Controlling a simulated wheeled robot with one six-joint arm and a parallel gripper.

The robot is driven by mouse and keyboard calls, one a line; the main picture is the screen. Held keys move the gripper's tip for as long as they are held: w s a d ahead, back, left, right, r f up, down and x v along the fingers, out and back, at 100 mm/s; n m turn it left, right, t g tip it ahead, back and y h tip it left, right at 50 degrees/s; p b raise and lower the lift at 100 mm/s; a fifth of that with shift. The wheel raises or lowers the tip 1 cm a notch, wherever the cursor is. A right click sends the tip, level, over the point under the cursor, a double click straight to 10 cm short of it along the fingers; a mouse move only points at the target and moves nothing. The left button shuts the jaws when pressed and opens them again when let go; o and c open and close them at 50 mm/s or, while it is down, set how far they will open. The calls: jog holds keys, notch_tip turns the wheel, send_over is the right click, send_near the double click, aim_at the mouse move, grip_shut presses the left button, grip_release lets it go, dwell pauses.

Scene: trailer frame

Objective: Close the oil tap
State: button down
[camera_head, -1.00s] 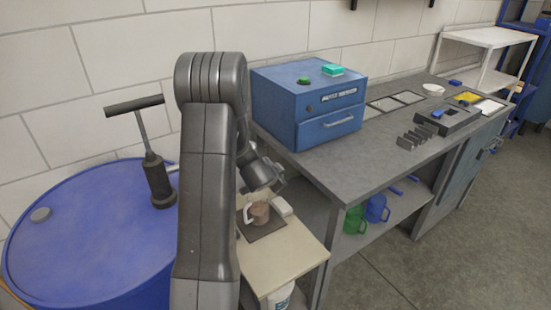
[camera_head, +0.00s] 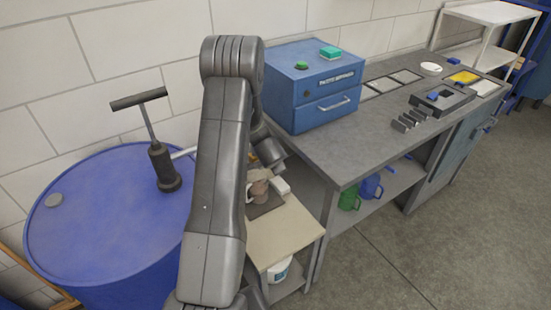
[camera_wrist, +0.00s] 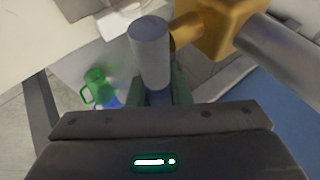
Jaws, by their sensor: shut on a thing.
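The oil tap shows in the wrist view, with a brass body (camera_wrist: 215,25), a grey pipe (camera_wrist: 277,48) running to the right and a grey cylindrical handle (camera_wrist: 149,50). My gripper (camera_wrist: 160,96) is shut on the lower part of the handle. In the head view my arm hides the tap and the fingers.
A hand pump (camera_head: 163,165) stands on the drum. A grey workbench (camera_head: 340,150) carries a blue box (camera_head: 315,80). Green and blue jugs are below. The floor at the right is clear.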

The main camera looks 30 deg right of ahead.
jog(key=shift+f, duration=0.1)
dwell(0.5)
jog(key=c, duration=1.3)
grip_release()
jog(key=shift+c, duration=0.2)
jog(key=p+v, duration=0.2)
jog(key=v, duration=1.2)
jog(key=shift+d, duration=0.2)
jog(key=shift+w, duration=0.1)
jog(key=b+x, duration=0.1)
jog(key=x, duration=1.2)
jog(key=shift+w+f+b, duration=0.15)
jog(key=shift+f+b, duration=0.2)
jog(key=shift+b, duration=0.05)
